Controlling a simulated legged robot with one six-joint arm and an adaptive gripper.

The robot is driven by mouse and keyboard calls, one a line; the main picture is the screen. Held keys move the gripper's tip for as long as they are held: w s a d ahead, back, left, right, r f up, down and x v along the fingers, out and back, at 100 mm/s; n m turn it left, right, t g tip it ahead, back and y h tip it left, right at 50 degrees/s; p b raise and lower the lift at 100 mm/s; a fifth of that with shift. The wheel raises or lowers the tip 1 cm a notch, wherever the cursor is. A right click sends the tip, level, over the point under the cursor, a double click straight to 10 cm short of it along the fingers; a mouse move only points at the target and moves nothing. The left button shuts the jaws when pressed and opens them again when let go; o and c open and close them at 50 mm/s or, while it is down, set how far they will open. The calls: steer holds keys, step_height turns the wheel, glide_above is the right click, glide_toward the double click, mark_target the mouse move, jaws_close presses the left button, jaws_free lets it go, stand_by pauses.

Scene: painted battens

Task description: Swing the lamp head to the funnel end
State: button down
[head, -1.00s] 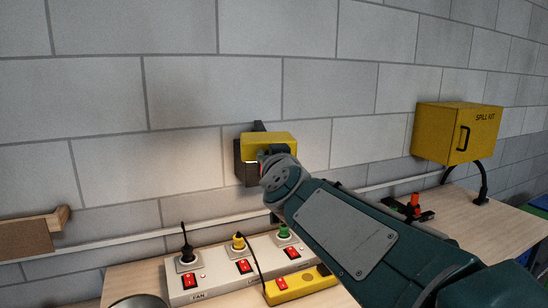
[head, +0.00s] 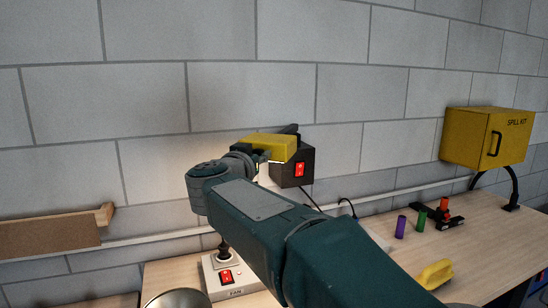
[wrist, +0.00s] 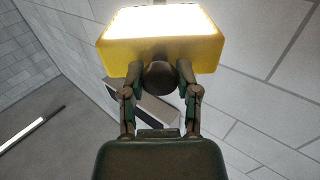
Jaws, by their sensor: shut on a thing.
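The lamp head (head: 268,146) is a yellow box with a lit underside, on a black wall base (head: 296,167) with a red switch. It sticks out to the left of that base. My gripper (head: 258,158) is at its underside, partly hidden by my arm in the head view. In the wrist view the lamp head (wrist: 160,50) fills the top, its lit face bright. My gripper's fingers (wrist: 160,78) are closed around a dark round knob (wrist: 160,77) on it. A rounded metal rim (head: 176,298) shows at the bottom edge; I cannot tell if it is the funnel.
A purple cylinder (head: 401,227), a green one (head: 421,220) and a yellow-handled item (head: 435,273) are right. A wooden ledge (head: 50,235) is left.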

steer(key=shift+w+a+m+g+h, duration=0.15)
steer(key=shift+w+a+m+h, duration=0.15)
steer(key=shift+a, duration=0.4)
steer(key=shift+w+a+m+g+h, duration=0.2)
steer(key=shift+w+a+h, duration=0.15)
steer(key=shift+a, duration=0.3)
steer(key=shift+c, duration=1.7)
jaws_free()
steer(key=v, duration=1.2)
steer(key=shift+f, duration=0.1)
